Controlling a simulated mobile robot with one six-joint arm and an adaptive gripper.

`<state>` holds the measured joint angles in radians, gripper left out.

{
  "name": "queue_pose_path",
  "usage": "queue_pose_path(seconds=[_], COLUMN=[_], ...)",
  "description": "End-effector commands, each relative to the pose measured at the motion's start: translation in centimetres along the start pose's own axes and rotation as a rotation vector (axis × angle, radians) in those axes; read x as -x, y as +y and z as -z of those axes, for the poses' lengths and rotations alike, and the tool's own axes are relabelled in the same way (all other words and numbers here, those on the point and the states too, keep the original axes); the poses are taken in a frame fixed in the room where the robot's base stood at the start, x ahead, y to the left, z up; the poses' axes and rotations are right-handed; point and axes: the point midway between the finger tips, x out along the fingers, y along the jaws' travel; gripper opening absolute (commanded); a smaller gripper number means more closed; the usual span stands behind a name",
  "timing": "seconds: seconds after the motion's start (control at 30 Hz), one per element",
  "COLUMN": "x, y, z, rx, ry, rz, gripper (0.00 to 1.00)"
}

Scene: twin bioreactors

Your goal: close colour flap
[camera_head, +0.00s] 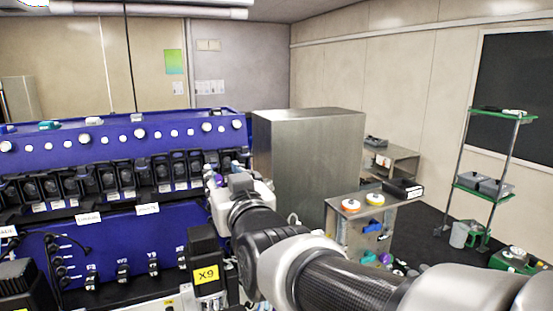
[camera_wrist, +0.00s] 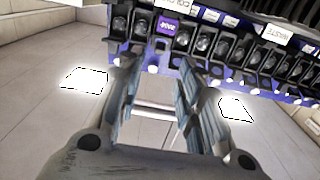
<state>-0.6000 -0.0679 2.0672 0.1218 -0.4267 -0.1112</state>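A white label with partly cut-off lettering that seems to begin "COLO" (camera_wrist: 180,4) is at the top edge of the wrist view. It is by a row of black holders on the blue bioreactor; I cannot tell whether its flap is open or shut. In the wrist view my gripper (camera_wrist: 160,68) has its two fingers apart with nothing between them. Its tips point at the row of black holders, near a purple label (camera_wrist: 166,26). In the head view my arm's end is at the right end of the blue bioreactor (camera_head: 120,235), and the fingertips are hidden.
A white WASTE label (camera_wrist: 276,35) is to the right in the wrist view. A large steel cabinet (camera_head: 310,155) stands right of the bioreactor. Beyond are a trolley (camera_head: 345,235) and a green-shelved rack (camera_head: 503,115). A black block marked X9 (camera_head: 207,275) is close in front.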

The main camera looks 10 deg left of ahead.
Motion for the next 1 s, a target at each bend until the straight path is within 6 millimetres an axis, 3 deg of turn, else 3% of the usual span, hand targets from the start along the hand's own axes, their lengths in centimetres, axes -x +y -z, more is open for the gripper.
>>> queue_pose_path(seconds=[0.3,0.5,0.7,1.0], x=[-7.2,-10.6,-12.3,-12.5], y=[0.0,0.0,0.0,0.0], z=[0.2,0.3,0.2,0.2], rx=[0.0,0.0,0.0,0.0], ry=[0.002,0.003,0.003,0.005], rz=[0.0,0.0,0.0,0.0], gripper=[0.33,0.33,0.33,0.33])
